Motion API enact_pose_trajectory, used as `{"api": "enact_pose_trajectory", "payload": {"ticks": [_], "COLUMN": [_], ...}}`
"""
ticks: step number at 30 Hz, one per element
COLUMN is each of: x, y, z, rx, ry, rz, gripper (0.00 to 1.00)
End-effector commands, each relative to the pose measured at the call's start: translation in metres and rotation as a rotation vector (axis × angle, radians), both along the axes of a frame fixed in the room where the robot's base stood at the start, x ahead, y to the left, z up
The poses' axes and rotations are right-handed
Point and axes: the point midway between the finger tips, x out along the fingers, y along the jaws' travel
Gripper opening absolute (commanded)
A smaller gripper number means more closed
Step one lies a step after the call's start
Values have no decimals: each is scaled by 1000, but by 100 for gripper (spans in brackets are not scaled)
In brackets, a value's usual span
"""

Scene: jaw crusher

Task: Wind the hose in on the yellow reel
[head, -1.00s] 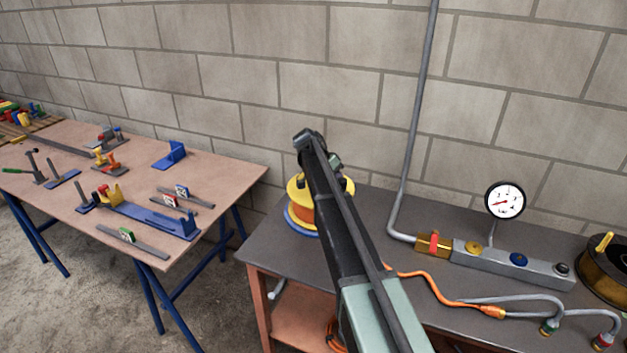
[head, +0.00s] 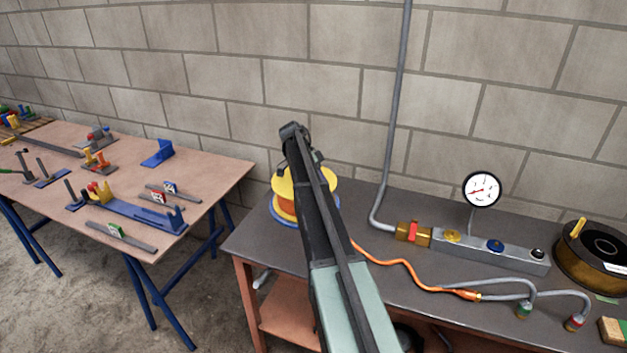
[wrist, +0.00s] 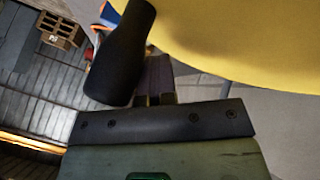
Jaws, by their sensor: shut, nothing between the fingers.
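The yellow reel (head: 320,187), wound with orange hose, stands on a blue base (head: 283,208) on the dark bench, partly hidden behind my arm. Its yellow flange (wrist: 240,40) fills the upper right of the wrist view. A black rounded grip, seemingly the reel's crank handle (wrist: 120,55), stands just left of my gripper (wrist: 155,85). The fingers are shut and empty, close beside the handle; whether they touch it I cannot tell. The orange hose (head: 405,262) runs from behind my arm across the bench to a brass coupling near grey hoses.
A grey manifold (head: 490,252) with coloured knobs and a pressure gauge (head: 481,189) stands right of the reel. A dark drum with a yellow handle (head: 592,258) is at the far right. A wooden table (head: 125,195) with tools stands left, across a gap.

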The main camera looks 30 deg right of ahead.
Motion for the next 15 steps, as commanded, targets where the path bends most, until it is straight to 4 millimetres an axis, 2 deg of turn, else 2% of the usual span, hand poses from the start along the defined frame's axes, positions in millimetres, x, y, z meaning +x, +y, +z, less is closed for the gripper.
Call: {"api": "enact_pose_trajectory", "payload": {"ticks": [10,15], "x": [4,15], "y": [1,5], "z": [2,23], "rx": [0,0], "ry": [-2,-2], "rz": [3,5], "gripper": [0,0]}}
